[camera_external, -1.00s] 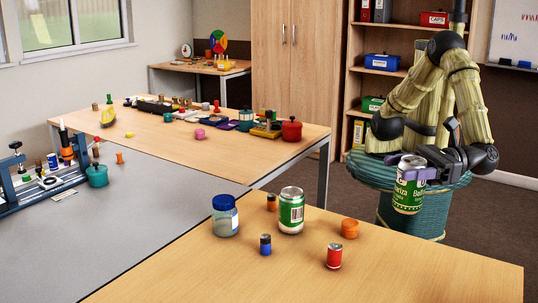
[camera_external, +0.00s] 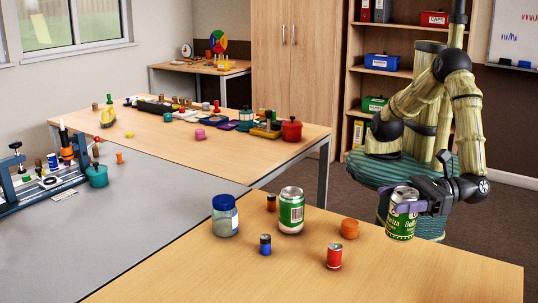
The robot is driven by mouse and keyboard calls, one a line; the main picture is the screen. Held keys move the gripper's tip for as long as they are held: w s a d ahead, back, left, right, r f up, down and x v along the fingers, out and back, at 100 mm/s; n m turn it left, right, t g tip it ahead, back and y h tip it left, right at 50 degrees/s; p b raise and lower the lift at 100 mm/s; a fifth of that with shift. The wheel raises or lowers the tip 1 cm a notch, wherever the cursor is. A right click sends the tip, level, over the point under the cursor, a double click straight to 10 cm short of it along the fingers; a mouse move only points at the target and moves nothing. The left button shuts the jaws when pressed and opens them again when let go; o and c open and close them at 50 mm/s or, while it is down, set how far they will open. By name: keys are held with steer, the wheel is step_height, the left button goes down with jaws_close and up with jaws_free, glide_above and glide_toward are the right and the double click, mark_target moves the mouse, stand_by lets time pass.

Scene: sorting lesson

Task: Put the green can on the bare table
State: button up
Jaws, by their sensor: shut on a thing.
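My gripper (camera_external: 411,208) is shut on a green can (camera_external: 400,226) with a silver top, held upright at the far right edge of the near wooden table (camera_external: 440,275). The can's lower end overlaps the table edge in the picture; I cannot tell whether it touches the top. A second green can (camera_external: 291,213), with a white label panel, stands upright on the same table, left of the held one.
Near the second can stand a blue-lidded jar (camera_external: 225,217), a brown cap (camera_external: 271,203), a small blue can (camera_external: 265,246), a red can (camera_external: 334,257) and an orange tub (camera_external: 350,229). The table's right and front parts are clear. Another table (camera_external: 235,155) behind is cluttered.

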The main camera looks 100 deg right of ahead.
mark_target(388, 230)
steer(key=shift+f, duration=1.85)
steer(key=shift+f+b, duration=0.45)
steer(key=shift+f, duration=1.4)
steer(key=shift+f, duration=0.2)
steer(key=o, duration=1.2)
steer(key=shift+c, duration=0.2)
steer(key=shift+r, duration=0.1)
